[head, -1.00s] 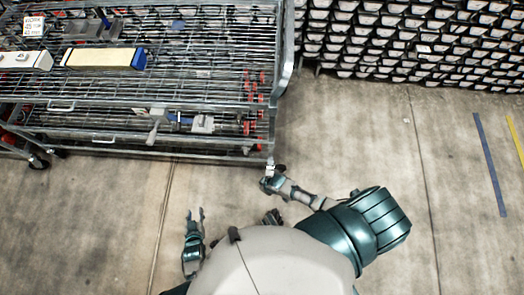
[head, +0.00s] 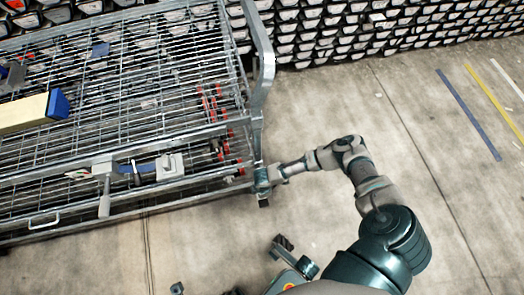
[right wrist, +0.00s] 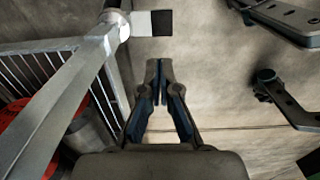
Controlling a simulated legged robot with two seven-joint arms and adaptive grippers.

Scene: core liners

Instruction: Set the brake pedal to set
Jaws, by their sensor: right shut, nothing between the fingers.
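The cart (head: 190,125) is a grey wire-shelf trolley, and its corner post runs down close to my right gripper (head: 263,192). In the right wrist view, my right gripper (right wrist: 160,72) is shut and empty, pointing at the floor beside the post (right wrist: 75,75). A small flat plate, half white and half black (right wrist: 151,23), sticks out at the foot of the post, ahead of the fingertips and apart from them. It may be the brake pedal; its setting cannot be read. In the head view my right gripper hides this corner. A tip of my left gripper (head: 177,288) shows at the bottom edge.
A cream box with a blue end (head: 35,110) lies on the top shelf. A grey clamp-like tool (head: 130,170) lies at the cart's front. Racks of stacked bins (head: 400,25) line the back. The concrete floor to the right (head: 430,130) is clear.

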